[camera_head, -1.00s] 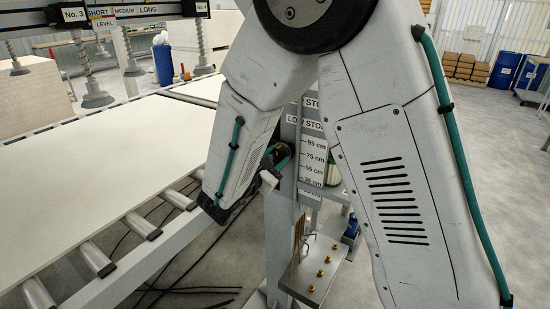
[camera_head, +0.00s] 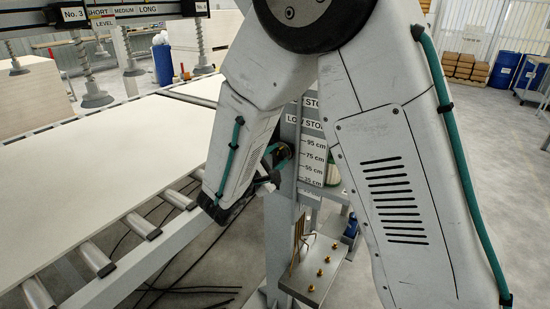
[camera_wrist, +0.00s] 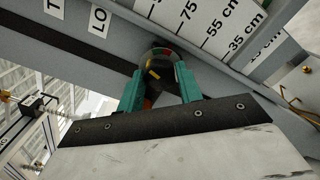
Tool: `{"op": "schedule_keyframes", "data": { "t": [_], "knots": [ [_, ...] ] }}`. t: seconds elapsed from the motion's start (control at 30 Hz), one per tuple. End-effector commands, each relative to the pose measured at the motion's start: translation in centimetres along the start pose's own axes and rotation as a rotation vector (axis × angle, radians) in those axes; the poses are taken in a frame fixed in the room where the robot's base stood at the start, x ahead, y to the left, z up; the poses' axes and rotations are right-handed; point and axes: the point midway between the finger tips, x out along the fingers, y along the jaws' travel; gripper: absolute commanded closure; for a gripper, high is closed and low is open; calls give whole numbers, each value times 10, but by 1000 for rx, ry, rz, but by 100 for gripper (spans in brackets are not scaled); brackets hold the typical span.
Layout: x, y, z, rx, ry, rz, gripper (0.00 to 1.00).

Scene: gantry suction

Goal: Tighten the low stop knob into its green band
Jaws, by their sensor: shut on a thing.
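The low stop knob (camera_wrist: 157,62) is a dark round knob on the grey post, in the upper middle of the wrist view. A yellow mark and small red and green patches show on and around it; which colour the mark points at cannot be told. My gripper (camera_wrist: 160,82) has its two teal fingers on either side of the knob, shut on it. In the head view my gripper (camera_head: 273,160) is at the post, left of the centimetre scale (camera_head: 313,162), partly hidden by my arm. A "LOW STO…" label (camera_head: 305,123) sits above it.
A large pale board (camera_head: 105,170) lies on the roller table at left, under suction cups (camera_head: 97,98). Below the scale is a small grey shelf (camera_head: 312,278) with brass pegs. Blue drums (camera_head: 507,70) and brown boxes stand far right. Floor at right is clear.

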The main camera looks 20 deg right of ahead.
Motion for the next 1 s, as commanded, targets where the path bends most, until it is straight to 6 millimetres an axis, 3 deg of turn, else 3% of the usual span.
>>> {"op": "schedule_keyframes", "data": {
  "t": [0.2, 0.23, 0.3, 0.63, 1.0],
  "knots": [
    [0, 0, 0, -1, 0, 0, 87],
    [0, 0, 0, -1, 0, 0, 56],
    [0, 0, 0, -2, 0, 0, 43],
    [-5, 0, 0, -2, 1, 1, 43],
    [-63, 1, -1, -1, 3, 3, 43]
  ]
}}
